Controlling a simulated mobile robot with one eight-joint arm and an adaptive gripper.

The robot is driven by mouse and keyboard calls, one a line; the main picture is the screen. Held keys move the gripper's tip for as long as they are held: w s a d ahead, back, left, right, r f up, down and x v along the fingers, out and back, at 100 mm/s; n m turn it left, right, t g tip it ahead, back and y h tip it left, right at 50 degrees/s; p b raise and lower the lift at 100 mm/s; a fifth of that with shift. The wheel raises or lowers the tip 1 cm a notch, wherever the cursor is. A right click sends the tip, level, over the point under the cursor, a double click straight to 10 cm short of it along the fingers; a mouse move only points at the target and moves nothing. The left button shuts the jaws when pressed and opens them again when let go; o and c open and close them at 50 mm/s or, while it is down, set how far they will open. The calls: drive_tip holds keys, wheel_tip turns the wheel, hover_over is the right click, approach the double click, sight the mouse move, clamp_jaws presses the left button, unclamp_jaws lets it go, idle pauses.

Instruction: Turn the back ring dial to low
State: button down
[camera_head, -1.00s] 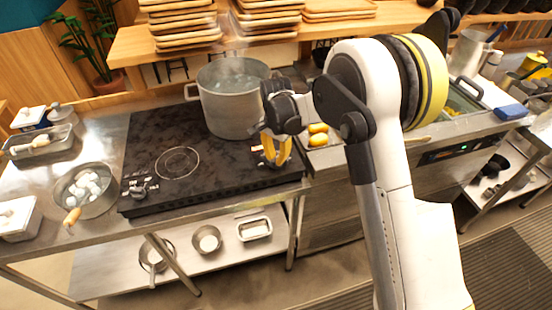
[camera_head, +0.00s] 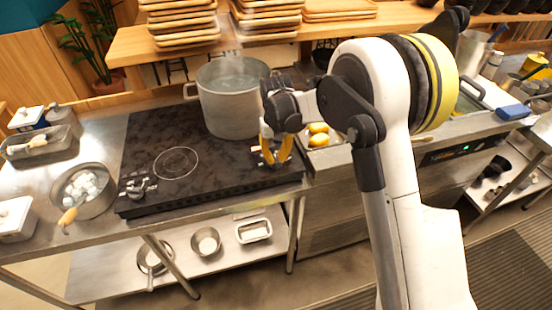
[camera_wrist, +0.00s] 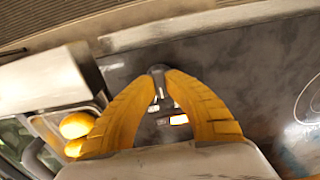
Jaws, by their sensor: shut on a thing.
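A black stove (camera_head: 205,155) sits on the metal counter. A large steel pot (camera_head: 232,98) stands at its back right, and a bare ring (camera_head: 176,162) shows at the front left. My gripper (camera_head: 275,158) is over the stove's right front corner, pointing down. In the wrist view its two yellow fingers (camera_wrist: 160,82) are closed on a small dark dial (camera_wrist: 158,74) between their tips. Another dial (camera_head: 138,188) is at the front left of the stove.
A pan of white pieces (camera_head: 84,190) stands left of the stove, its handle toward the front. A tray with yellow items (camera_head: 318,134) is just right of my gripper. Stacked wooden trays (camera_head: 182,22) are on the shelf behind.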

sight(276, 158)
drive_tip(key=shift+n, duration=2.2)
drive_tip(key=c, duration=1.4)
unclamp_jaws()
wheel_tip(276, 158, up, 12)
